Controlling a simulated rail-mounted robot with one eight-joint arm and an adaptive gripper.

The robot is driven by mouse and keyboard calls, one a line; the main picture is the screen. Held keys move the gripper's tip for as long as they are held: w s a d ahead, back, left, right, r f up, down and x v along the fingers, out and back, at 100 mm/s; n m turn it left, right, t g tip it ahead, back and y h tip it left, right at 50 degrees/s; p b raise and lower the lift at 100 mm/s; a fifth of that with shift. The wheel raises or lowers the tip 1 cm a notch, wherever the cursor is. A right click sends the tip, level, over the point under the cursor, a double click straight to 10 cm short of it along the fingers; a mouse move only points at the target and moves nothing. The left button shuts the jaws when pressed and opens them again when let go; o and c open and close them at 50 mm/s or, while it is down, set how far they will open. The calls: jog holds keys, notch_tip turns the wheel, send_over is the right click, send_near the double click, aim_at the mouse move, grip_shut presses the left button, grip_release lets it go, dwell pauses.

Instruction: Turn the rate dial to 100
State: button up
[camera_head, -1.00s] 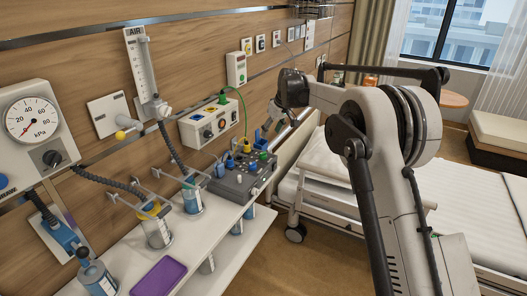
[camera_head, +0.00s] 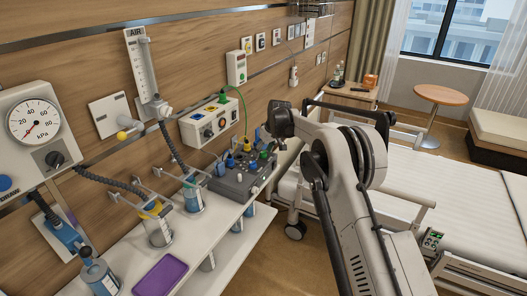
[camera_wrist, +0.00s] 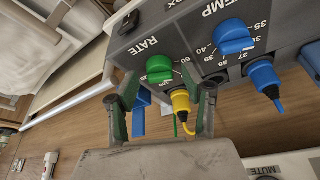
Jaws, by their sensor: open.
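The rate dial is a green knob (camera_wrist: 158,68) on a dark grey console (camera_wrist: 190,62). The word RATE and a 60 mark show beside it in the wrist view. My gripper (camera_wrist: 161,80) is open, with the green dial showing between its fingertips; no contact is clear. The dial's pointer setting cannot be read. In the head view, the console (camera_head: 232,186) stands at the end of the white shelf, and the green knob (camera_head: 263,155) shows on it. My arm hides most of the gripper there.
A blue TEMP knob (camera_wrist: 232,36) sits beside the rate dial. A yellow plug (camera_wrist: 181,104) with its cable is close to the right finger, and a blue plug (camera_wrist: 264,78) lies farther right. The bed (camera_head: 450,185) is to the right of the console.

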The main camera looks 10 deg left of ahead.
jog(key=shift+f, duration=0.15)
grip_shut()
